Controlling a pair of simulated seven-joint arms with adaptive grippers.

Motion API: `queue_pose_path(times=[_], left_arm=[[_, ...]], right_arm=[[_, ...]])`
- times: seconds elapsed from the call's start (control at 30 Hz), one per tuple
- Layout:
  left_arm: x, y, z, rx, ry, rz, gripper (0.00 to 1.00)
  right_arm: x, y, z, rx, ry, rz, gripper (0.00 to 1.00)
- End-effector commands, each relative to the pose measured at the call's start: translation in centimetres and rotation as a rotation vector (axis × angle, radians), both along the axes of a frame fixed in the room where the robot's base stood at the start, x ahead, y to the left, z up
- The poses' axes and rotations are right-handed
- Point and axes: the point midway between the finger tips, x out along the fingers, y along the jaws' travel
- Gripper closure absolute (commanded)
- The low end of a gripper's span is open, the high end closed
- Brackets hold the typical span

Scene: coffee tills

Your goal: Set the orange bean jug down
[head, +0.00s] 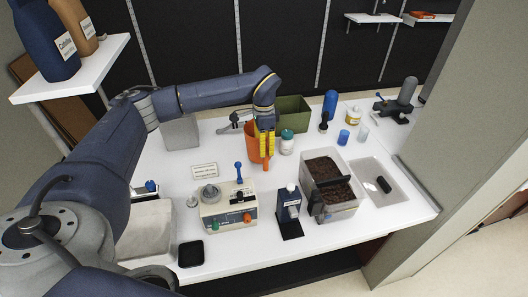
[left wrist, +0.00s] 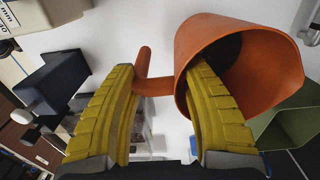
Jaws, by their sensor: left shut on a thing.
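The orange bean jug (head: 252,140) is at the middle of the white counter in the head view, its lower part close to the counter top. I cannot tell whether its base touches. My left gripper (head: 266,153) comes down on its near side, yellow fingers pointing down. In the left wrist view the jug (left wrist: 285,88) is tilted in the picture, with its mouth facing the camera. One finger of the gripper (left wrist: 165,85) reaches into the mouth and the other is outside, by the handle (left wrist: 142,66). The gripper is shut on the jug. My right gripper is not in view.
A grey box (head: 181,133) is to the left. A boxy device with knobs (head: 228,208) and a bean container (head: 335,206) stand in front. A small sign (head: 204,170) lies nearer left.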

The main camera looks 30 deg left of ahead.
Motion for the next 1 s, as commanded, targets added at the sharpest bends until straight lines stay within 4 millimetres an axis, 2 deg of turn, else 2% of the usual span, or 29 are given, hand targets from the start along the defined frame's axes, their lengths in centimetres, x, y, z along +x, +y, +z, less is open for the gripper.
queue_pose_path(times=[0.23, 0.63, 0.67, 0.8, 1.0], left_arm=[[0.0, -0.1, -2.9, -0.001, 0.001, -0.002, 0.99], [0.0, 0.0, -3.3, 0.000, 0.000, -0.001, 0.99], [0.0, 0.0, -3.3, 0.001, 0.001, -0.001, 0.49], [0.0, 0.0, -3.3, 0.001, 0.001, -0.001, 0.32], [0.0, 0.0, -3.3, 0.001, 0.001, -0.001, 0.31]], right_arm=[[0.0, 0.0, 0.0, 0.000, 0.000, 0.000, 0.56], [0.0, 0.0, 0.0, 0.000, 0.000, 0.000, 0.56], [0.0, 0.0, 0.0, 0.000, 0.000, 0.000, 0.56], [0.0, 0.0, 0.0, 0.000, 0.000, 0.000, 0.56], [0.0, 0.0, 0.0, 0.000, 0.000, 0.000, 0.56]])
